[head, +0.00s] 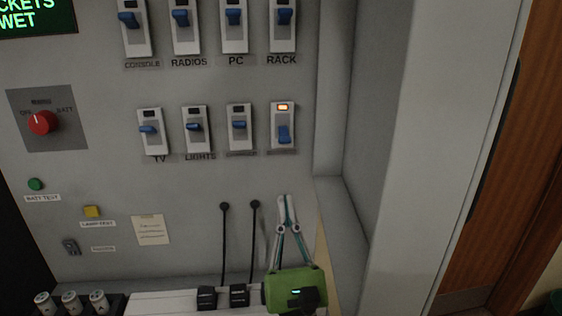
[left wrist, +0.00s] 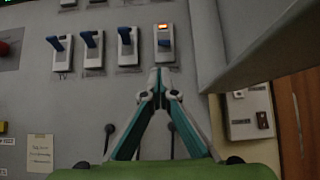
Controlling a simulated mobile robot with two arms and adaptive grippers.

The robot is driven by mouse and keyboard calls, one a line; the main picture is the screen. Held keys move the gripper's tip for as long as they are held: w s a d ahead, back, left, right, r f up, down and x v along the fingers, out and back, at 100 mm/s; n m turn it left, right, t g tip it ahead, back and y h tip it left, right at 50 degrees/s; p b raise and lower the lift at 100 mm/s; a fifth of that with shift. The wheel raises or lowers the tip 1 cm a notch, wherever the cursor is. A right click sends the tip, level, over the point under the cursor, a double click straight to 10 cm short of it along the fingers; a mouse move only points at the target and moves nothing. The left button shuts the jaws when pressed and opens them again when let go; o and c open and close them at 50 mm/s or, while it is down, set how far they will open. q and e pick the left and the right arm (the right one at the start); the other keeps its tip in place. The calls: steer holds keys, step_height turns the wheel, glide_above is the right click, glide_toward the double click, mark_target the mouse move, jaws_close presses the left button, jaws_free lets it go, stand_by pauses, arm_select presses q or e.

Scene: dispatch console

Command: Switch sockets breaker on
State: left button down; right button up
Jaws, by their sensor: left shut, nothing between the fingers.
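A grey panel carries two rows of white breakers with blue levers. The lower-right breaker (head: 283,125) has a lit orange lamp and its lever points down; its label is too faint to read. It also shows at the top of the left wrist view (left wrist: 165,45), lamp lit. The lower-row breakers TV (head: 152,131), LIGHTS (head: 195,128) and a third with an unreadable label (head: 239,127) have dark lamps and raised levers. My left gripper (head: 286,197) is shut and empty, fingertips below the lit breaker, apart from it in the head view. My right gripper is out of view.
The upper row holds CONSOLE, RADIOS, PC and RACK (head: 283,25) breakers. A red knob (head: 42,122) and a green-lettered display (head: 35,15) are at left. Black cables (head: 254,240) hang beside my gripper. A pale side wall (head: 395,150) projects at right.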

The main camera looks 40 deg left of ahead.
mark_target(284, 137)
arm_select(q)
steer(key=p+x, duration=0.6)
steer(key=x, duration=0.4)
steer(key=shift+w, duration=0.1)
steer(key=shift+s+d+r+b, duration=0.2)
steer(key=shift+r+b, duration=0.1)
steer(key=shift+b, duration=0.15)
